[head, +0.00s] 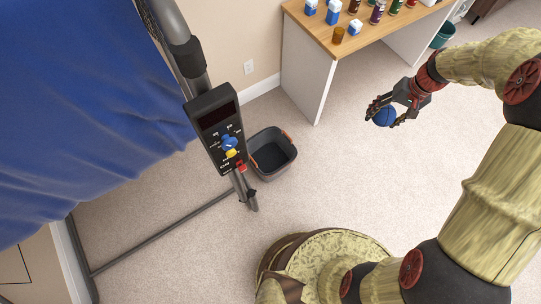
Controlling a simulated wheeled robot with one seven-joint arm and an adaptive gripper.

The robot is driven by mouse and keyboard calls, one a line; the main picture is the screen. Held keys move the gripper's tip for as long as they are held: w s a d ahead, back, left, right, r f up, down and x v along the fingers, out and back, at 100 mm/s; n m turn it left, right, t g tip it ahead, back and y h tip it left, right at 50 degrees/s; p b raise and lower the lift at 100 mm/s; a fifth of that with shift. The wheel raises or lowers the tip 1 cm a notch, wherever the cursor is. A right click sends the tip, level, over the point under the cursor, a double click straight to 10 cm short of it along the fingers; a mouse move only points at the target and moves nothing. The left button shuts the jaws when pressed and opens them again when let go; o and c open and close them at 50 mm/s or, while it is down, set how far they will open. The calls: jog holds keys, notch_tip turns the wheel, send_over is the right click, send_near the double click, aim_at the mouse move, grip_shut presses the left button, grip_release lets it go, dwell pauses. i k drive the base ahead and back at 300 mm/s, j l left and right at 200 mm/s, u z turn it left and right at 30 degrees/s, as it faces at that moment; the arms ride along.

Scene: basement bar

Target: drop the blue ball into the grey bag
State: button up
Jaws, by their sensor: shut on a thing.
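The blue ball (384,117) is between the fingers of my gripper (382,112), at the right of the head view. My gripper is shut on it and holds it up over the carpet, in front of the wooden-topped table. A dark grey open container (287,163) with orange-brown handles stands on the floor near the middle, left of my gripper and apart from it. It looks like the grey bag. Its inside is dark, and its left side is partly hidden by a control panel.
The black control panel (215,122) on a metal post stands beside the container, with a blue cloth (80,110) at left. A teal bin (443,35) stands behind. Carpet between gripper and container is clear.

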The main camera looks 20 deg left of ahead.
aim_at(282, 163)
jog(key=i+u, duration=0.2)
jog(key=u, duration=0.3)
jog(key=i+l+u, duration=0.15)
jog(key=u, duration=0.3)
jog(key=i+l+u, duration=0.2)
jog(key=u, duration=0.3)
jog(key=i+l+u, duration=0.1)
jog(key=u, duration=0.4)
jog(key=i+l+u, duration=0.15)
jog(key=l+u, duration=0.15)
jog(key=l, duration=0.15)
